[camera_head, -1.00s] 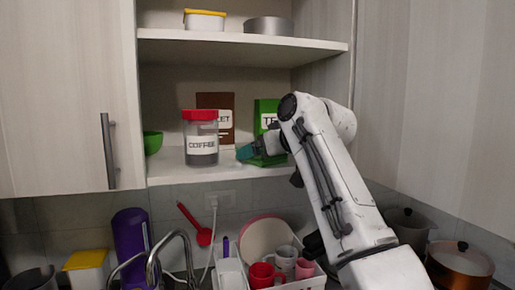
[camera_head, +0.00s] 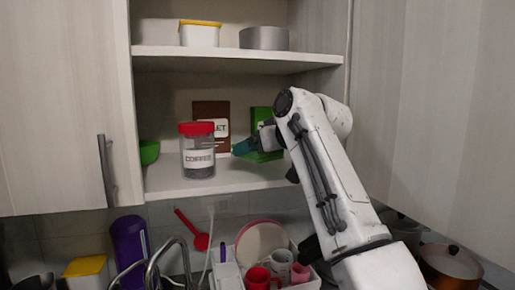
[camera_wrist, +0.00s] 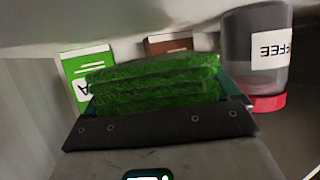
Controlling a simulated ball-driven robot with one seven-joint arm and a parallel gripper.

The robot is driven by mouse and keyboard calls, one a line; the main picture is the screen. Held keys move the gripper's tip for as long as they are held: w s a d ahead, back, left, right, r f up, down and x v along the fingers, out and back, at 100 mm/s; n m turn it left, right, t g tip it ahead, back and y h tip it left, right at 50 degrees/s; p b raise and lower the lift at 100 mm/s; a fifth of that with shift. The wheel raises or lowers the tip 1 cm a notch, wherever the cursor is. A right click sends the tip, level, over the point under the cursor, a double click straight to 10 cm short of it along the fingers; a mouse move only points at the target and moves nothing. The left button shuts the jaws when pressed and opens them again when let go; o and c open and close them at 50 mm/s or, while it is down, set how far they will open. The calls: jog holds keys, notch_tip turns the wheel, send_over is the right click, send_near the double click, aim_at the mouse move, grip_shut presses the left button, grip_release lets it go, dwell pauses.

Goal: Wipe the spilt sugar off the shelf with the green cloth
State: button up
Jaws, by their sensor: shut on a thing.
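The green cloth (camera_wrist: 155,88) is folded in thick layers and held in my gripper, filling the middle of the wrist view. In the head view my gripper (camera_head: 243,147) is over the lower shelf (camera_head: 226,187), right of the coffee jar and in front of the green tea box. The cloth is hard to tell from the green box there. The wrist view is upside down, with the pale shelf surface (camera_wrist: 130,22) along its top. I cannot make out spilt sugar on the pale shelf in either view.
The red-lidded coffee jar (camera_head: 197,158) stands close left of my gripper. A brown box (camera_head: 212,118) and the green tea box (camera_head: 260,118) stand behind. A green bowl (camera_head: 149,152) is at the shelf's left. A dish rack with mugs (camera_head: 262,276) is below.

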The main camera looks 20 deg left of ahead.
aim_at(261, 159)
jog(key=shift+s+d+f+b, duration=0.15)
jog(key=shift+s+d+b, duration=0.35)
jog(key=shift+b, duration=0.5)
jog(key=shift+s+d+f+b, duration=0.15)
jog(key=shift+s+d+b, duration=0.15)
jog(key=shift+s+b, duration=0.5)
jog(key=s+d+b, duration=0.1)
jog(key=s+b, duration=0.1)
jog(key=b, duration=0.1)
jog(key=s+d+b, duration=0.2)
jog(key=b, duration=0.1)
jog(key=shift+s+d, duration=0.15)
jog(key=shift+s, duration=0.05)
jog(key=s+d+b, duration=0.6)
jog(key=s, duration=0.3)
jog(key=shift+s+d+r, duration=0.2)
jog(key=shift+r, duration=0.05)
